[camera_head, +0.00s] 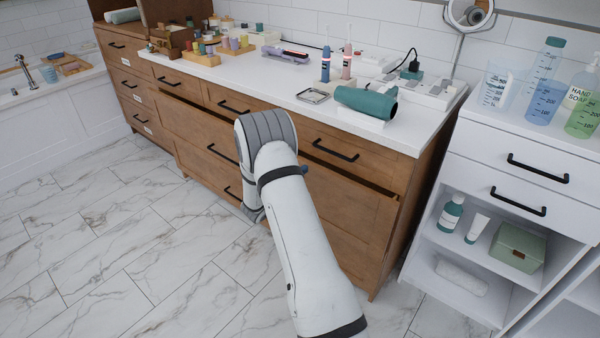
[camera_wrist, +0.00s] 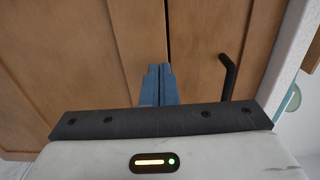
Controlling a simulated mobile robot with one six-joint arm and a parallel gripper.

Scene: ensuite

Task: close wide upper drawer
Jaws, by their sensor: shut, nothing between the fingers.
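The wide upper drawer (camera_head: 340,208) is in the wooden cabinet, under the row of small top drawers. It stands slightly open, with a dark gap along its top edge. Its black bar handle (camera_head: 222,153) shows left of my arm. My arm crosses in front of the drawer and hides its middle; my gripper is hidden in the head view. In the wrist view, my gripper's blue fingers (camera_wrist: 157,85) are together and empty, pointing at brown wooden fronts (camera_wrist: 75,60) with a dark seam between them. I cannot tell whether they touch the wood.
The white countertop (camera_head: 235,83) holds bottles, a teal hair dryer (camera_head: 366,102) and a phone-like tray. A white shelf unit (camera_head: 480,150) stands close on the right. The marble-tiled floor (camera_head: 120,235) is clear at left. A black handle (camera_wrist: 228,77) is right of my fingers.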

